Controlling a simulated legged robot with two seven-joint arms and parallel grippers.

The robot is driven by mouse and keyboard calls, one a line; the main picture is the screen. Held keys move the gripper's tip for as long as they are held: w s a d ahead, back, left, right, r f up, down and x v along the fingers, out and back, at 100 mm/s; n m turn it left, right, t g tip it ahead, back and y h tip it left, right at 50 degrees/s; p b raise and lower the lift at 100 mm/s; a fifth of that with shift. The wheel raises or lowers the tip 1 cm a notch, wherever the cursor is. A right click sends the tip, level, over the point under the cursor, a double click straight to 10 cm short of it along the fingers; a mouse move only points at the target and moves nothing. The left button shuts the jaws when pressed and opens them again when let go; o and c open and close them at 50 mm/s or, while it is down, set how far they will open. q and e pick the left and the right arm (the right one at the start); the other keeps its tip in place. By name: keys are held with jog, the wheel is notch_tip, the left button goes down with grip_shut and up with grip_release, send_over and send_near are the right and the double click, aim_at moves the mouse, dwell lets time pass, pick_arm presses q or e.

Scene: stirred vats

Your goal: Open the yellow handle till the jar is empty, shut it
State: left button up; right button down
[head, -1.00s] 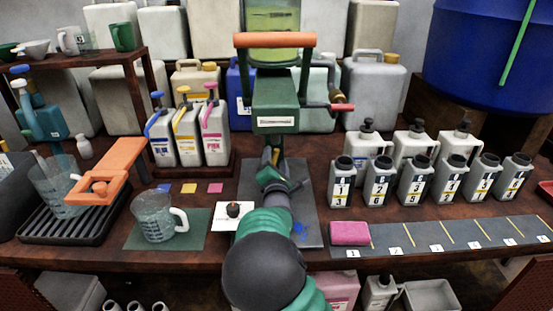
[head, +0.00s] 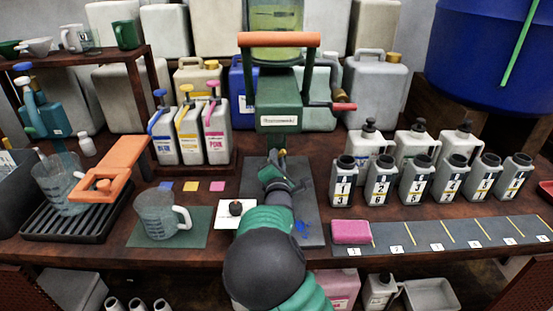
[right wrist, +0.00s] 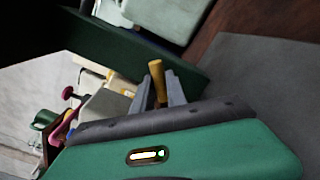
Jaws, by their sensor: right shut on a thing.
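A clear jar (head: 275,15) with yellowish liquid sits on top of a green dispenser (head: 279,95). The picture's top edge cuts the jar off, so its full level is hidden. My right gripper (head: 281,160) is below the dispenser, over the dark plate. In the right wrist view, my right gripper (right wrist: 161,92) has its two grey fingers shut on the yellow handle (right wrist: 158,75), whose rounded end sticks out beyond them. In the head view the handle is small and mostly hidden by my gripper. My left gripper is not in view.
A measuring jug (head: 160,215) stands on a green mat left of my arm. Beside the arm are a white card with a dark knob (head: 235,208) and a pink sponge (head: 351,231). Several numbered bottles (head: 380,185) stand to the right. A red-gripped crank (head: 343,106) juts from the dispenser.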

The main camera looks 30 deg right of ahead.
jog(key=m+p, duration=0.1)
jog(key=m, duration=0.1)
jog(key=shift+d+m+p, duration=0.1)
jog(key=shift+m+p, duration=0.25)
jog(key=shift+m, duration=0.05)
jog(key=m+p, duration=0.1)
jog(key=m, duration=0.2)
jog(key=shift+m, duration=0.3)
jog(key=m+p, duration=0.1)
jog(key=m, duration=0.2)
jog(key=shift+s+f+m, duration=0.1)
jog(key=shift+m, duration=0.3)
jog(key=shift+f+m, duration=0.1)
jog(key=shift+m, duration=2.1)
jog(key=c, duration=1.3)
grip_release()
jog(key=shift+o, duration=1.3)
